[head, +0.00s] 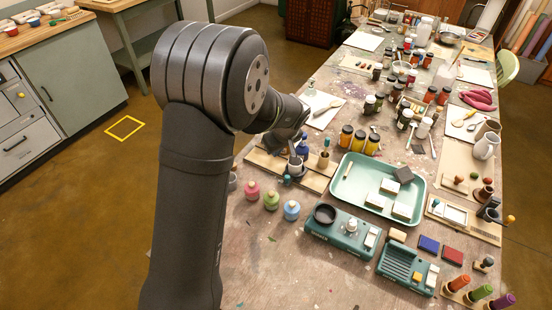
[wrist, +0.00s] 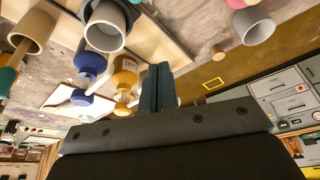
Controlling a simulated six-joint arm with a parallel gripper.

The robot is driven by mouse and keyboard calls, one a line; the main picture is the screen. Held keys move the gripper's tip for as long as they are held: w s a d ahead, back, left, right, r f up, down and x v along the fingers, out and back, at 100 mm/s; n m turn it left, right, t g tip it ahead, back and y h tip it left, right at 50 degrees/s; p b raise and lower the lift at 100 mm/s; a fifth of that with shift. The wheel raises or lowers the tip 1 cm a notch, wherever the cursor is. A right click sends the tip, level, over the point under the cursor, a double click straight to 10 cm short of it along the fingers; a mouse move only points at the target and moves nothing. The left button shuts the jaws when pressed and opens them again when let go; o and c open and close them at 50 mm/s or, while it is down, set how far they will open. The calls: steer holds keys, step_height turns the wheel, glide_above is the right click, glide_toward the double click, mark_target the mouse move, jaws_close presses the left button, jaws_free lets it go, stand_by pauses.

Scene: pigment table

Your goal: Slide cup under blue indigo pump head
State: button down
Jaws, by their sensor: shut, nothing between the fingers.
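My gripper (wrist: 157,88) shows in the wrist view with its dark fingers together and nothing between them. In the head view its end is partly hidden behind my own arm. A grey cup (wrist: 107,27) with its opening toward the camera is close by the fingers, apart from them. It shows in the head view as a small grey cup (head: 295,167) on a wooden board. The blue indigo pump bottle (wrist: 90,63) stands close to the cup, with its blue pump head (wrist: 80,97). I cannot tell whether the cup is under it. A yellow pump bottle (wrist: 125,75) stands beside it.
In the head view, pink, green and blue bottles (head: 271,200) stand on the near table. A mint tray (head: 350,190) with blocks lies to the right. Amber jars (head: 346,137) stand behind it.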

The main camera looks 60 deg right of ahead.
steer(key=s+r+m+t, duration=0.25)
steer(key=s+m, duration=0.35)
steer(key=s, duration=1.1)
steer(key=shift+t, duration=0.45)
steer(key=x, duration=1)
steer(key=shift+a+f, duration=0.35)
steer(key=shift+f, duration=0.15)
steer(key=shift+w+a+r, duration=0.1)
steer(key=shift+w+a, duration=0.2)
steer(key=shift+w, duration=0.2)
steer(key=shift+w+a, duration=0.3)
steer(key=shift+w, duration=0.25)
steer(key=shift+w+a, duration=0.25)
steer(key=shift+w, duration=0.25)
